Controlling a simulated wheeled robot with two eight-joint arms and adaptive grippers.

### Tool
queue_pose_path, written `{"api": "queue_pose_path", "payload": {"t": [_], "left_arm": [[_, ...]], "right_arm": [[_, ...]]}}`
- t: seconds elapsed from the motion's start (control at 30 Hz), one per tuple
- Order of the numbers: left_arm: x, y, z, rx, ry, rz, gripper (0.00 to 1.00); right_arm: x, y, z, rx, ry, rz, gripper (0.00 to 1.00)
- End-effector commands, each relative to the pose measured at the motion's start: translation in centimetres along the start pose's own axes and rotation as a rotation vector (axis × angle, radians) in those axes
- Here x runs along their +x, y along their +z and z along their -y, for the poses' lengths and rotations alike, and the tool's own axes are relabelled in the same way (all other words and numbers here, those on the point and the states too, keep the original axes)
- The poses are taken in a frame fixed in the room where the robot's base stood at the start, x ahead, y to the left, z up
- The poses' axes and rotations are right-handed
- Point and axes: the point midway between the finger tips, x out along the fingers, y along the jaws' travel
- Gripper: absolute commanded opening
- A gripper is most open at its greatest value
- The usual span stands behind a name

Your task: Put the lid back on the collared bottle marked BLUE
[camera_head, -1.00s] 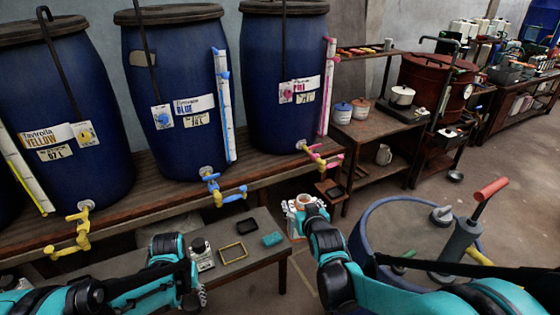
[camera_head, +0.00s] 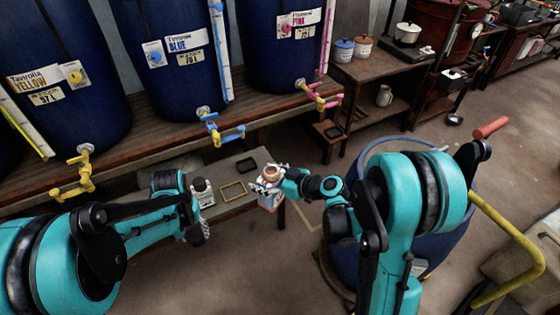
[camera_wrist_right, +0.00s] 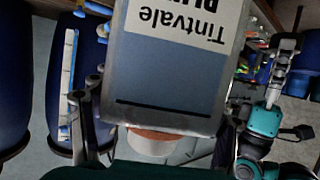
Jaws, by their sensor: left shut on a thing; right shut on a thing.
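My right gripper (camera_head: 268,186) is shut on a bottle (camera_head: 270,174) with a pale body and a reddish-brown top, above the right end of the low table. In the right wrist view this bottle (camera_wrist_right: 170,80) fills the middle, its label upside down reading "Tintvale" and a partly cut-off word that looks like BLUE. A reddish-brown collar (camera_wrist_right: 155,135) shows at its neck; I see no lid on it. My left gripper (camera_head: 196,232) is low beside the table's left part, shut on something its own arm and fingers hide. I cannot make out the lid.
The low table (camera_head: 225,208) holds a white device with a dark top (camera_head: 202,191), a yellow-rimmed tray (camera_head: 233,191) and a black tray (camera_head: 222,166). Blue vats with taps, including the one marked BLUE (camera_head: 175,75), stand behind. A large blue tub (camera_head: 430,245) is at the right.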

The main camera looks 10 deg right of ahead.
Motion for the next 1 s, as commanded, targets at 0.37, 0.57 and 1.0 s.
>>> {"api": "queue_pose_path", "payload": {"t": [0.37,0.57,1.0], "left_arm": [[0.0,0.0,0.0,0.0,0.0,0.0,0.31],[0.0,0.0,0.0,0.0,0.0,0.0,0.31],[-2.5,-2.9,-2.9,0.056,0.0,0.001,0.31]], "right_arm": [[2.7,1.9,4.0,-0.104,-0.251,0.0,0.15],[2.8,2.0,4.2,-0.109,-0.261,0.0,0.15],[2.8,2.0,4.1,-0.107,-0.259,0.001,0.15]]}}
